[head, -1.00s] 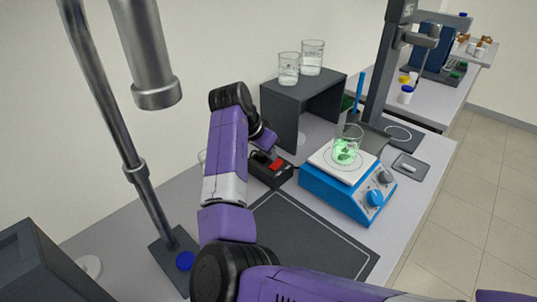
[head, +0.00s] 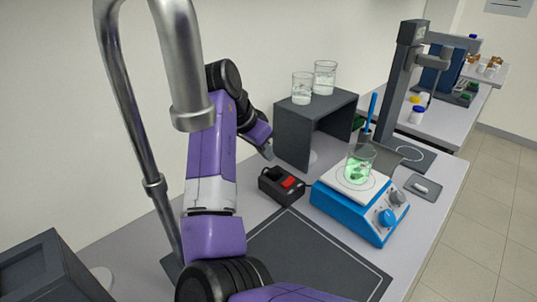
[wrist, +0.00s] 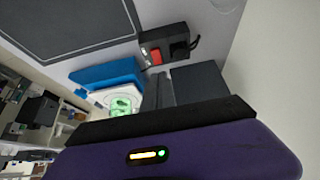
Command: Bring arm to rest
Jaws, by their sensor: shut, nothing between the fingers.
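My arm, purple and white, reaches up from the bottom of the head view and bends over at a black joint. My gripper (head: 267,151) hangs at its end, shut and empty, above the bench just left of the dark grey shelf. It is raised above and behind the small black box with a red switch (head: 288,183) and touches nothing that I can see.
A blue hotplate (head: 355,205) carries a beaker of green liquid (head: 360,163). Two beakers stand on the grey shelf (head: 318,108). A metal pipe (head: 140,130) rises left of my arm. A dark mat (head: 315,260) lies bare in front. The wall is close behind.

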